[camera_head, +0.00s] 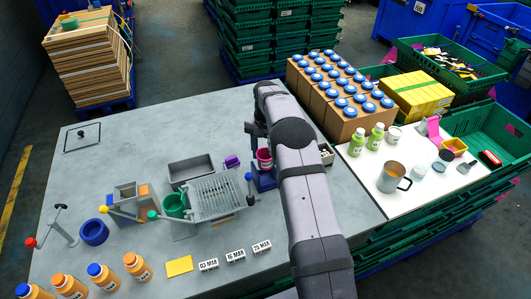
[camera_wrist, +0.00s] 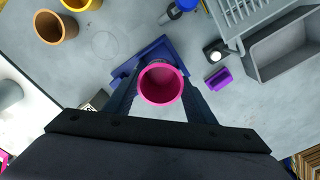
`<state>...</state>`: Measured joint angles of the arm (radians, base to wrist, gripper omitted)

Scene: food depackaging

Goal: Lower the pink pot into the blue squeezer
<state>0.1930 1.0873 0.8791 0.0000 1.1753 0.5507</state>
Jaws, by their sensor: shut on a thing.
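The pink pot (camera_wrist: 161,84) sits between the two fingers of my gripper (camera_wrist: 160,76) in the wrist view, its open mouth facing the camera. My gripper is shut on it. The pot (camera_head: 264,156) also shows in the head view, below the wrist and just above or at the top of the blue squeezer (camera_head: 263,180). In the wrist view the squeezer (camera_wrist: 152,50) shows as a blue frame behind the pot. The pot hides most of the squeezer's inside, so I cannot tell how deep the pot sits or whether it touches.
A purple block (camera_head: 232,161), a grey tray (camera_head: 190,168) and a wire rack (camera_head: 214,197) stand left of the squeezer. Orange-brown pots (camera_wrist: 55,27) lie at the wrist view's upper left. Boxes of blue-capped bottles (camera_head: 340,85) stand behind. The table's front middle is partly clear.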

